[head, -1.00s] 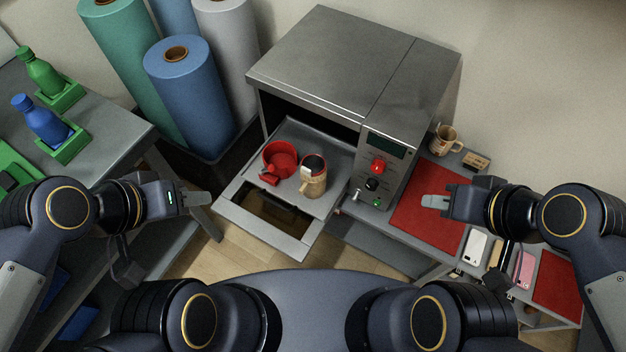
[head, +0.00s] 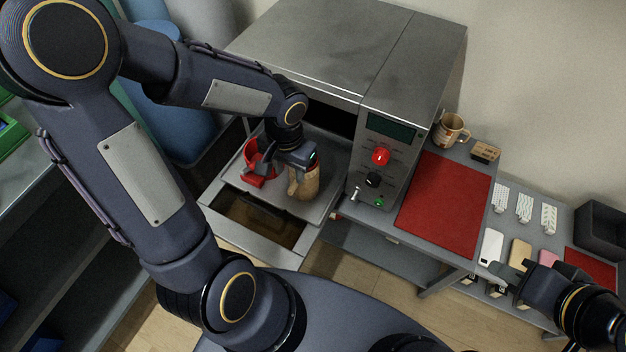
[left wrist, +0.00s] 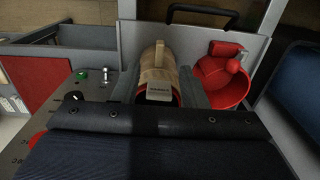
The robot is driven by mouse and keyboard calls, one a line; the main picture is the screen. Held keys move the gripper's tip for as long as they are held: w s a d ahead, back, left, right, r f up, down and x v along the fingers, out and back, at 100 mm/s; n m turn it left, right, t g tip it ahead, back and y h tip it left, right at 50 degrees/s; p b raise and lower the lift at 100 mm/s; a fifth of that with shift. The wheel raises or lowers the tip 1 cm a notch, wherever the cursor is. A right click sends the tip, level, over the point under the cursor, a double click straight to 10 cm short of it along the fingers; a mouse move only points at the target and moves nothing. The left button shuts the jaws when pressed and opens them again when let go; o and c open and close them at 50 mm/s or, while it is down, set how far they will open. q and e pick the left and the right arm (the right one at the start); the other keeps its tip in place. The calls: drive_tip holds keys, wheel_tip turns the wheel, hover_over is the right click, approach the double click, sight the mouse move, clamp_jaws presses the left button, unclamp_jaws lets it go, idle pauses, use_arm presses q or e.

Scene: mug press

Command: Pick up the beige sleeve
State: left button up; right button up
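The beige sleeve (head: 305,182) is wrapped around a mug on the pulled-out tray of the press (head: 323,209). In the left wrist view the sleeve (left wrist: 157,62) shows a handle strip down its middle and a small pale tag, with a red rim at its near end. My left gripper (head: 300,158) is over it, fingers on both sides of the sleeve, seemingly with slight gaps; contact is hard to tell. My right gripper (head: 512,281) is at the lower right, apparently open and empty.
The press body (head: 330,45) rises behind the tray, with its control panel (head: 378,160) close on the right. Blue rolls (head: 180,110) stand at left.

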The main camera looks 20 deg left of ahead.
sight(293, 185)
use_arm(q)
drive_tip(key=f, duration=0.2)
drive_tip(key=f+b, duration=0.1)
drive_tip(key=f, duration=0.3)
drive_tip(key=shift+w+f+b, duration=0.2)
drive_tip(key=shift+w+b, duration=0.05)
drive_tip(key=shift+b, duration=0.15)
clamp_jaws()
